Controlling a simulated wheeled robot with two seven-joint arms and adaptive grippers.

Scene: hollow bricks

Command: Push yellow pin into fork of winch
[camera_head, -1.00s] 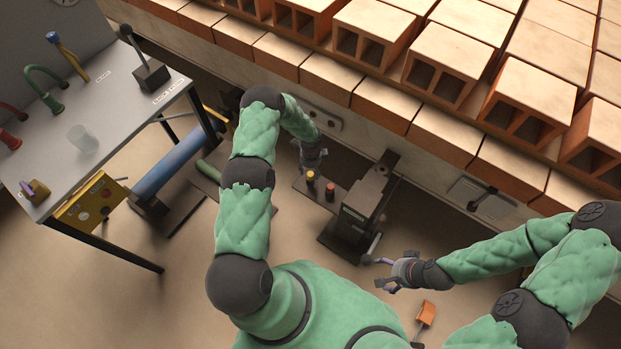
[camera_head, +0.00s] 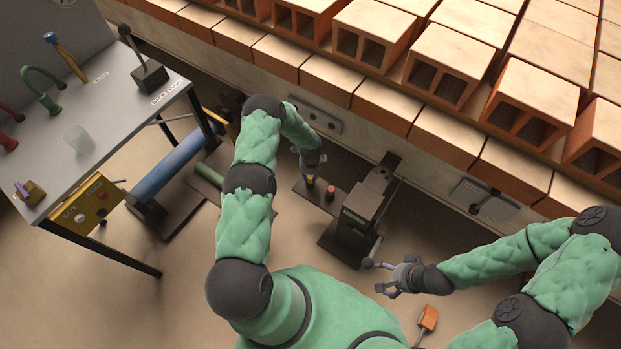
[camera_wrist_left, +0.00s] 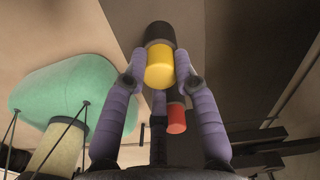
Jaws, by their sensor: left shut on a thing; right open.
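The yellow pin (camera_wrist_left: 160,68) is a short yellow cylinder with a black collar, in the upper middle of the left wrist view. In the head view my left gripper (camera_head: 311,175) reaches down over the yellow pin (camera_head: 311,183), which is mostly covered. The pin stands on a dark base plate beside a dark boxy machine (camera_head: 357,213), which may be the winch. I cannot make out a fork. My right gripper (camera_head: 378,279) is open and empty near the machine's lever.
A red pin (camera_head: 330,192) stands right of the yellow one; it also shows in the wrist view (camera_wrist_left: 176,118). A grey table (camera_head: 110,120) is at left, a blue roller (camera_head: 170,164) below it. Hollow bricks (camera_head: 447,62) line the back. An orange piece (camera_head: 428,317) lies on the floor.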

